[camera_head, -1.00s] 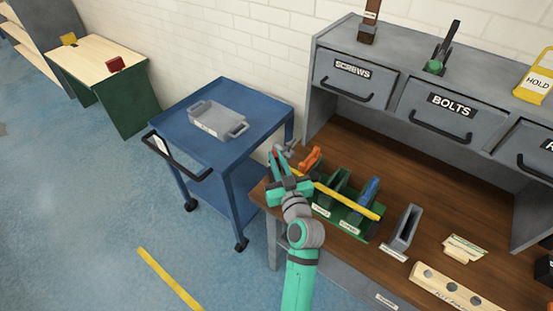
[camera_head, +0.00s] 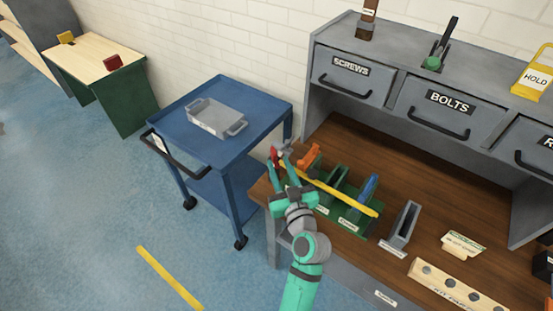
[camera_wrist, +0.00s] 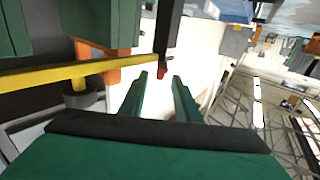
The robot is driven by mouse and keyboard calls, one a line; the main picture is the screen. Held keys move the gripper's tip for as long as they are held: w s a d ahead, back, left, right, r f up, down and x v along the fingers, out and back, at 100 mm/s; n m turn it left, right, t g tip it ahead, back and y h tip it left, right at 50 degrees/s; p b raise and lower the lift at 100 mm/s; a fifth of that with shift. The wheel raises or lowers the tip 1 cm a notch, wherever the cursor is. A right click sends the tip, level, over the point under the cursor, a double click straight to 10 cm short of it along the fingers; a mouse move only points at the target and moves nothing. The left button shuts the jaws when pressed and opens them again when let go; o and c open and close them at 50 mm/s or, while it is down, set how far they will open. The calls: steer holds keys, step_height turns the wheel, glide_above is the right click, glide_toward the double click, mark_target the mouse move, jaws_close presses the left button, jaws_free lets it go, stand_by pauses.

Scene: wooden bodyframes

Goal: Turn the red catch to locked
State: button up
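The red catch (camera_head: 275,157) stands at the left end of the green rack (camera_head: 350,222) on the bench's left corner. A grey metal piece (camera_head: 286,149) is beside it. In the wrist view a small red tip (camera_wrist: 161,71) shows below a dark upright bar, in line with the gap between my fingertips. My gripper (camera_head: 282,172) is just in front of the catch, its green fingers pointing at it. In the wrist view my gripper (camera_wrist: 160,77) is open, with a narrow empty gap. Whether a finger touches the catch cannot be told. No locked marking is readable.
A yellow bar (camera_head: 330,189) runs across the rack, close to my gripper's right side. An orange-handled tool (camera_head: 309,157) and a blue piece (camera_head: 369,187) stand there. A blue cart (camera_head: 255,104) with a grey tray (camera_head: 215,120) is left of the bench.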

steer(key=v, duration=0.6)
steer(key=shift+s, duration=0.25)
